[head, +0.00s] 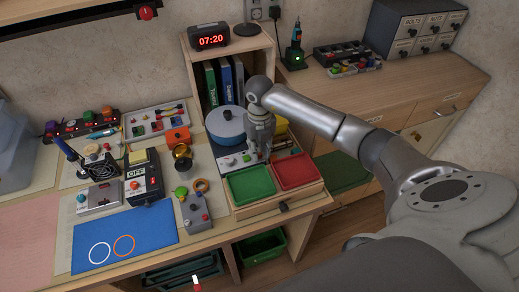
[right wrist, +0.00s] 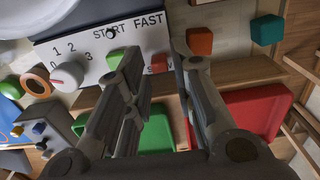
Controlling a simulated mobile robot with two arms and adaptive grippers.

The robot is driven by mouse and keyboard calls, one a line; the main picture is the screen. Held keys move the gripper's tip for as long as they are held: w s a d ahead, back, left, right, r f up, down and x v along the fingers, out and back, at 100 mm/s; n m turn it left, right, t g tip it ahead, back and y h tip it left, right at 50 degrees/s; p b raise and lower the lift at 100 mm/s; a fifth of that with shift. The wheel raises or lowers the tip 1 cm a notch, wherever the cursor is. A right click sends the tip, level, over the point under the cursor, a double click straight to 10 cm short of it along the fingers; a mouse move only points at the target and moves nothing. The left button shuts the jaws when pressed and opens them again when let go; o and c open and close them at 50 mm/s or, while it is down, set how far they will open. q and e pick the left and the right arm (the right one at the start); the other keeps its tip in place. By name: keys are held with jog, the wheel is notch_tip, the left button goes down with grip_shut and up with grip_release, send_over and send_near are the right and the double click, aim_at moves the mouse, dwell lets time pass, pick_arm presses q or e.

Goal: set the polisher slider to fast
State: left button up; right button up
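The polisher (head: 226,125) has a blue round wheel and a pale control panel (head: 232,162). In the right wrist view the panel (right wrist: 90,55) shows a dial (right wrist: 67,77), a green button (right wrist: 114,60) under START, and the word FAST. A small red-orange piece (right wrist: 160,63) sits below FAST, beside a partly hidden label starting with S. I cannot tell whether it is the slider knob. My right gripper (head: 261,152) points down over the panel's right part. In the wrist view its fingers (right wrist: 154,75) are apart and empty, with the red-orange piece between and beyond them.
A green tray (head: 250,184) and a red tray (head: 295,171) stand just in front of the panel. A grey control box (head: 194,210) is to the left. A shelf with binders (head: 225,80) and a clock (head: 209,37) rises behind. The blue mat (head: 150,232) has bare room.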

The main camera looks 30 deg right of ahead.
jog(key=shift+f, duration=0.7)
grip_shut()
